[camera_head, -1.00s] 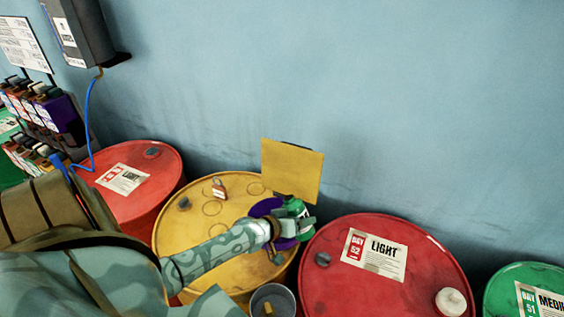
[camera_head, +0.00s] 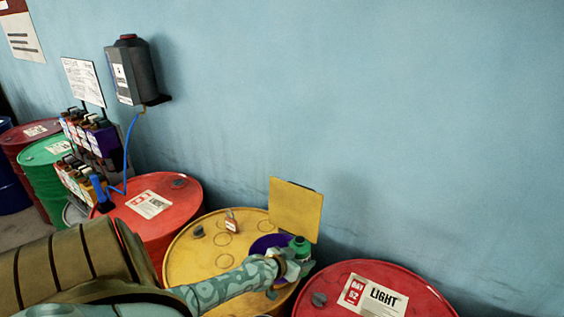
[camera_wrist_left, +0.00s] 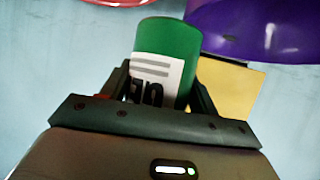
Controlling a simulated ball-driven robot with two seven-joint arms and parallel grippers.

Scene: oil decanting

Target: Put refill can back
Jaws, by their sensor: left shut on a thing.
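A green can (camera_head: 300,246) with a white label is in my left gripper (camera_head: 290,264), over the right edge of the yellow drum (camera_head: 190,262). In the left wrist view the green can (camera_wrist_left: 166,45) stands between the two fingers of my left gripper (camera_wrist_left: 165,92), its label partly hidden by the gripper body. A shelf rack (camera_head: 112,141) holding several small cans and bottles stands at the left, behind the red drum (camera_head: 185,205). My right gripper is not in view.
A purple bowl-like thing (camera_head: 262,243) and a yellow panel (camera_head: 296,208) are beside the can. A dark wall tank (camera_head: 131,75) has a blue hose (camera_head: 128,155). A red drum labelled LIGHT (camera_head: 415,297) stands at the right.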

